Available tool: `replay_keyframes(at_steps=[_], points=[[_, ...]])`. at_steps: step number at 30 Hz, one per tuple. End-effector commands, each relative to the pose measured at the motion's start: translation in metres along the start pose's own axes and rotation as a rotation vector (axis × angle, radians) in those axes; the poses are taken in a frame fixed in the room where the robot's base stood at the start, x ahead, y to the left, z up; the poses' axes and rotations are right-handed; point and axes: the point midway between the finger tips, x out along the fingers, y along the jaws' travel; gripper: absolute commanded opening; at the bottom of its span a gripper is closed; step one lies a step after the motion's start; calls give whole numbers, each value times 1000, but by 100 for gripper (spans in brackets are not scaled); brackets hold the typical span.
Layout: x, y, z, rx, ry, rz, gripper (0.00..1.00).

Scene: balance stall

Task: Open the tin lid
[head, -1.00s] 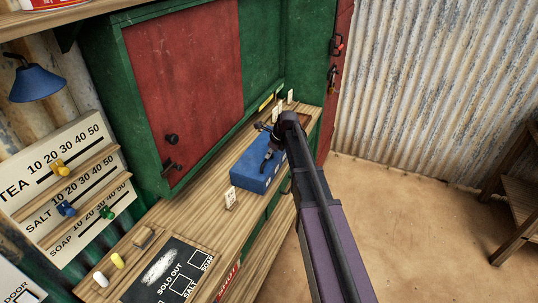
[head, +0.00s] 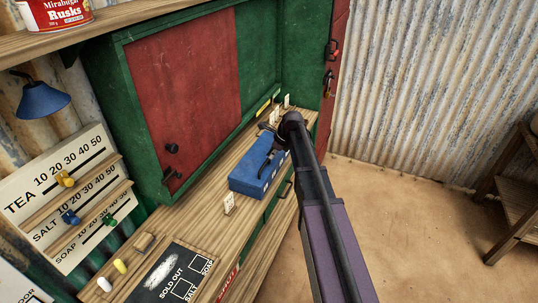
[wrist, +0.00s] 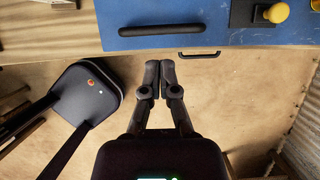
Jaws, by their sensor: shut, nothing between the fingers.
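The blue tin (head: 249,181) stands on the wooden counter, and its lid looks closed. In the wrist view the blue lid (wrist: 115,43) fills the upper part, with a long black handle (wrist: 162,29) on it. My gripper (wrist: 160,64) is shut and empty in the wrist view, its fingertips just short of the tin's edge and apart from the handle. My arm also covers the tin's right side. I cannot tell the tip height.
A yellow knob (wrist: 277,12) sits on a dark plate beside the handle. A black drawer pull (wrist: 199,55) is on the counter front. Small white cards (head: 229,203) stand on the counter. A red-panelled green cabinet (head: 185,90) rises behind.

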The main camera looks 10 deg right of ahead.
Motion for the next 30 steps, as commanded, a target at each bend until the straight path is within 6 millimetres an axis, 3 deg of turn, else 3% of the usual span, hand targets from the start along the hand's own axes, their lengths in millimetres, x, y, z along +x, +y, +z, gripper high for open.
replay_keyframes(at_steps=[1,12,30], points=[[-9,0,0,1,0,0,0],[-40,-3,-6,0,0,0,0],[-48,-4,-8,-2,0,0,0]])
